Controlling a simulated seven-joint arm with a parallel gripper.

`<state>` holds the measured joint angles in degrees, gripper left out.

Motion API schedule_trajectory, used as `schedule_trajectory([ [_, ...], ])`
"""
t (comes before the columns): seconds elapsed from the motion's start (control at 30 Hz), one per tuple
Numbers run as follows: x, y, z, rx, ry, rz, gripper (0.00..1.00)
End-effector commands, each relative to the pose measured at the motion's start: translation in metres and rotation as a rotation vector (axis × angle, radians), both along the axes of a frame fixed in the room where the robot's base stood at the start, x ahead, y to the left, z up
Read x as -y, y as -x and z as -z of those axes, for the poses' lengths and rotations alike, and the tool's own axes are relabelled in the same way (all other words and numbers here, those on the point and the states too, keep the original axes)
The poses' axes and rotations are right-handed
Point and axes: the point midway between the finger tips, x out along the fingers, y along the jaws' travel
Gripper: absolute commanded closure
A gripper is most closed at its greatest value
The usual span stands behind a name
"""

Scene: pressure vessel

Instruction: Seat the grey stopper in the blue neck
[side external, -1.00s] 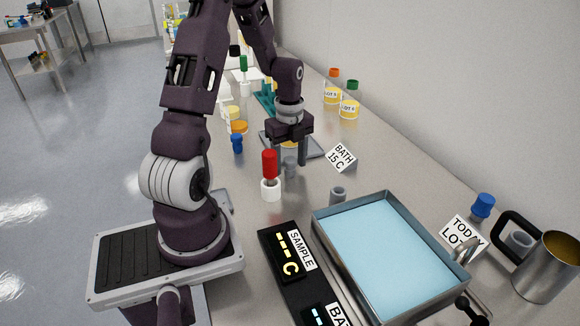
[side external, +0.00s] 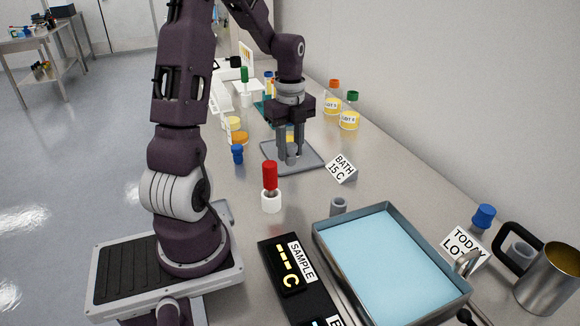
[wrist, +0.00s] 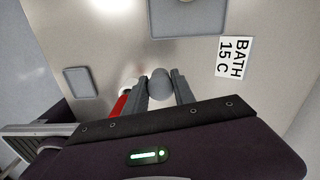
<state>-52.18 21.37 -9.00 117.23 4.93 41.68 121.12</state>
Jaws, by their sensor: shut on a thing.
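My gripper (side external: 291,155) points down with its fingers shut on the grey stopper (side external: 291,160). In the wrist view the stopper (wrist: 160,85) shows as a rounded grey end between the fingertips (wrist: 160,90). In the side view it is in front of the grey tray (side external: 313,156), and I cannot tell its height exactly. A yellow thing (side external: 289,138) on that tray is mostly hidden behind my fingers. A small blue piece (side external: 237,153) stands left of the tray. I cannot make out which blue part is the neck.
A red-handled tool (side external: 270,177) stands in a white holder (side external: 271,202) nearer the camera. The BATH 15 C sign (side external: 341,168) is right of the tray. A bath of pale blue liquid (side external: 390,260), a grey cup (side external: 338,206) and a metal mug (side external: 548,278) fill the near right.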

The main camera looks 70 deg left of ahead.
Motion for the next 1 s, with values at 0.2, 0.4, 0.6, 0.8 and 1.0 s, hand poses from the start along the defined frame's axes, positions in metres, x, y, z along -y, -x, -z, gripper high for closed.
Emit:
schedule_trajectory([
  [0.2, -0.020, -0.011, -0.035, 0.004, -0.001, -0.020, 1.00],
  [0.4, -0.087, -0.041, -0.076, 0.007, 0.004, -0.077, 1.00],
  [0.6, -0.134, -0.054, -0.115, 0.003, 0.002, -0.103, 1.00],
  [0.8, -0.146, -0.057, -0.130, -0.002, 0.002, -0.106, 1.00],
  [1.0, -0.146, -0.057, -0.131, -0.001, 0.001, -0.105, 1.00],
])
